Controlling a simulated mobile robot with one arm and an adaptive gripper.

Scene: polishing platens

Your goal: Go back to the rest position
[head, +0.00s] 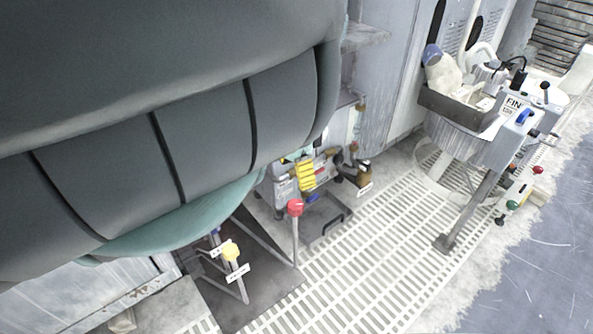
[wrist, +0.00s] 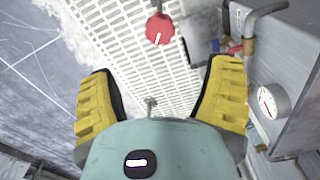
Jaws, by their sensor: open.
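My gripper (wrist: 160,88) shows in the wrist view, with its two yellow ribbed fingers spread wide apart. Nothing is held between them. A small grey stud shows in the gap, above the teal gripper body. A red knob (wrist: 158,28) with a white mark lies beyond the fingertips, apart from them. In the head view, my grey and teal arm covers the upper left and hides much of what lies behind. A yellow ribbed piece (head: 306,175) shows just past the arm's edge; I cannot tell whether it is a gripper finger.
A station marked FIN (head: 512,104) stands at the upper right. White grating (head: 370,265) covers open floor. A round gauge (wrist: 268,101) sits at right in the wrist view.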

